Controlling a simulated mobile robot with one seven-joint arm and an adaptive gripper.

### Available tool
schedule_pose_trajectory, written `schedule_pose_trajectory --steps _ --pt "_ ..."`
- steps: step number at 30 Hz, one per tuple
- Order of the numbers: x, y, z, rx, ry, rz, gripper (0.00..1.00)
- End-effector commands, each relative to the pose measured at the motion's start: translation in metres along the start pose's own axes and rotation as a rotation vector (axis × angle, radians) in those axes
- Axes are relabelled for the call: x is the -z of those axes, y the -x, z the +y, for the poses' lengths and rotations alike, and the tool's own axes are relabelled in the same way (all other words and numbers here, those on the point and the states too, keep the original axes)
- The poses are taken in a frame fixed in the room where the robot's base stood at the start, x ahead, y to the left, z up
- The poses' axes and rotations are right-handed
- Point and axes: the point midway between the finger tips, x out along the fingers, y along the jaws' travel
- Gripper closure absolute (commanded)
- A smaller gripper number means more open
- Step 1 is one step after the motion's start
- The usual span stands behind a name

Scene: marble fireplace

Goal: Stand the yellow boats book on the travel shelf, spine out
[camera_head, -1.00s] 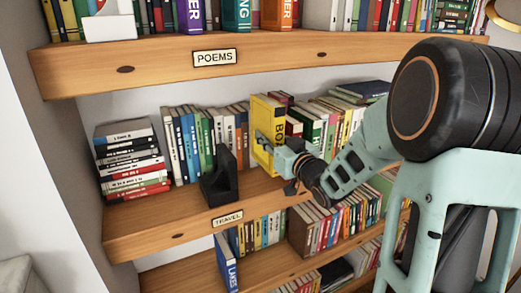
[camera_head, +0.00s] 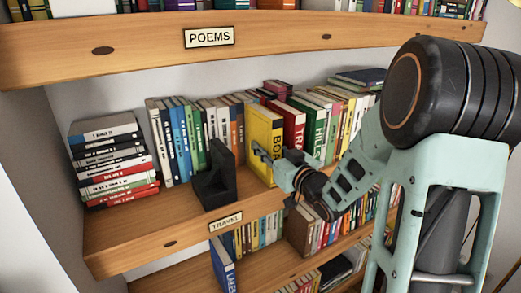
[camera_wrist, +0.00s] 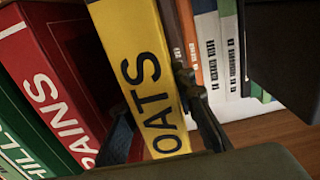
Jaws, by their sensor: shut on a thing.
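The yellow boats book (camera_head: 264,130) stands nearly upright on the travel shelf (camera_head: 125,232), with its lettered spine facing out. It is between the red trains book (camera_head: 293,127) and a row of white, blue and orange books. My gripper (camera_head: 268,158) is shut on its spine end. In the wrist view the yellow spine (camera_wrist: 140,75) lies between my two dark fingers (camera_wrist: 165,125), with the red book (camera_wrist: 50,85) close at left. The yellow book's bottom edge is hidden in the wrist view, so I cannot tell whether it touches the board.
A black bookend (camera_head: 213,180) stands left of my gripper, near the shelf front. A stack of flat books (camera_head: 112,160) is at the left. The TRAVEL label (camera_head: 226,222) is on the front edge. The poems shelf (camera_head: 130,45) overhangs above.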

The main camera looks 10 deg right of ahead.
Motion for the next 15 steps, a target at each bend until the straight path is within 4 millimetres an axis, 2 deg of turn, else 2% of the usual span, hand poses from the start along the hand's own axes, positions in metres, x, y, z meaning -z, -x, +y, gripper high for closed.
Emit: schedule_pose_trajectory --steps 11,12,15 --pt "-0.0008 0.0004 0.0009 0.000 0.003 0.007 1.00" --pt "-0.0036 0.0008 0.0008 -0.001 0.002 0.001 0.75" --pt "-0.0026 0.0008 0.0008 -0.001 0.001 0.001 0.64"
